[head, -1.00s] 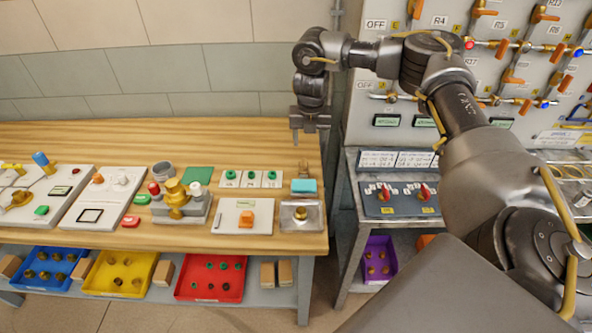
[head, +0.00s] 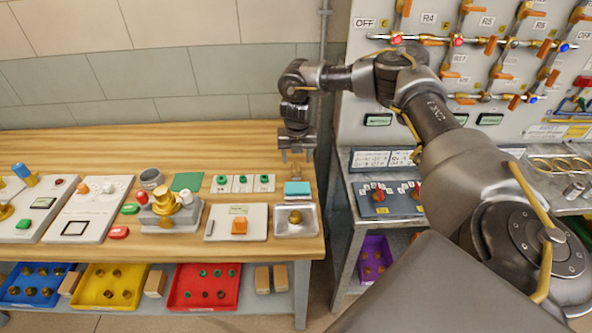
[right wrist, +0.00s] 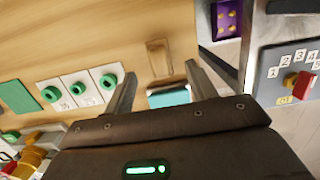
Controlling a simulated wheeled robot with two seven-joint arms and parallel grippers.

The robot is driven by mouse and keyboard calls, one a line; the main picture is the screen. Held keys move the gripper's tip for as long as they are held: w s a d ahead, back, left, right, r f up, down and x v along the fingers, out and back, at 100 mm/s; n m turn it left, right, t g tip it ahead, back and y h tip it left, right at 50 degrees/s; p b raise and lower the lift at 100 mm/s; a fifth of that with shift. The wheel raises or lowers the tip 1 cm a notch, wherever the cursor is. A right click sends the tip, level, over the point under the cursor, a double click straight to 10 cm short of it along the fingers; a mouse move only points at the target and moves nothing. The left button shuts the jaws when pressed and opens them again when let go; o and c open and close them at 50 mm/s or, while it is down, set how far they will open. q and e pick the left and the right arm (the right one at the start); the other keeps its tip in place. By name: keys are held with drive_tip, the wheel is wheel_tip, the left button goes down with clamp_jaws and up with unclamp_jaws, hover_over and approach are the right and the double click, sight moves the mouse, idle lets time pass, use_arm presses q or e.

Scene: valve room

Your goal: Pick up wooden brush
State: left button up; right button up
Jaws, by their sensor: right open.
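The wooden brush (right wrist: 159,56) lies on the bench top, close to its right end, and its brown nearly matches the wood beneath. A turquoise block (right wrist: 168,97) lies at its near end in the right wrist view; I cannot tell whether the two touch. My right gripper (head: 297,157) is open and empty above the bench, over the brush area, with its fingers pointing down. In the right wrist view its fingers (right wrist: 163,85) stand on either side of the turquoise block, with the brush ahead between them. In the head view the gripper partly hides the brush. My left gripper is not in view.
A metal tray with a brass knob (head: 296,219) sits just nearer than the turquoise block. Green-ringed white plates (head: 242,184) and a brass valve (head: 170,203) stand to the left. A valve panel (head: 350,110) rises at the right, beyond a gap.

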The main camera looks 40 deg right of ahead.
sight(296, 164)
drive_tip(key=shift+f+p, duration=0.3)
drive_tip(key=shift+p, duration=0.05)
drive_tip(key=f, duration=0.1)
drive_tip(key=f+p, duration=0.1)
drive_tip(key=f, duration=0.2)
drive_tip(key=shift+w+d+f, duration=0.2)
drive_tip(key=shift+w+d, duration=0.05)
drive_tip(key=shift+w, duration=0.1)
drive_tip(key=shift+c, duration=0.2)
drive_tip(key=c, duration=1.1)
drive_tip(key=shift+c, duration=0.2)
drive_tip(key=shift+r, duration=0.1)
